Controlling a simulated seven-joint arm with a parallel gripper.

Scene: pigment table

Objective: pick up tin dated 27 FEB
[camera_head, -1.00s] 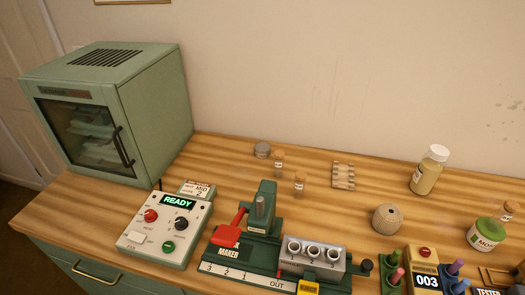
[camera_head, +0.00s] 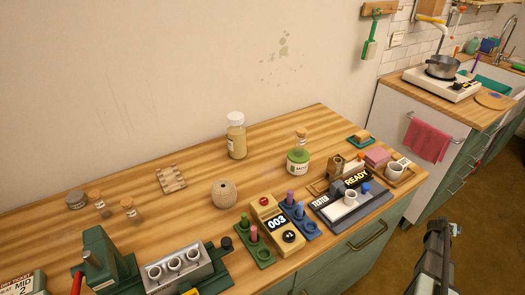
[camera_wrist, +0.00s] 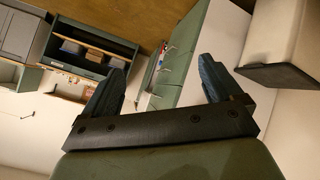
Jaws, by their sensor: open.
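No date reading 27 FEB can be made out on anything in view. A small grey round tin (camera_head: 76,200) sits at the left, with no readable label. My gripper shows in the wrist view (camera_wrist: 160,88) with its two dark fingers wide apart and nothing between them. It is away from the table items. Part of my arm (camera_head: 438,250) shows at the lower right of the head view.
On the table are a tall cream-filled jar (camera_head: 236,136), corked vials (camera_head: 129,209), a wooden rack (camera_head: 171,179), a round wooden pot (camera_head: 224,194), a counter marked 003 (camera_head: 277,220) and a tester (camera_head: 350,203). A stove (camera_head: 442,84) stands beyond a gap at the right.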

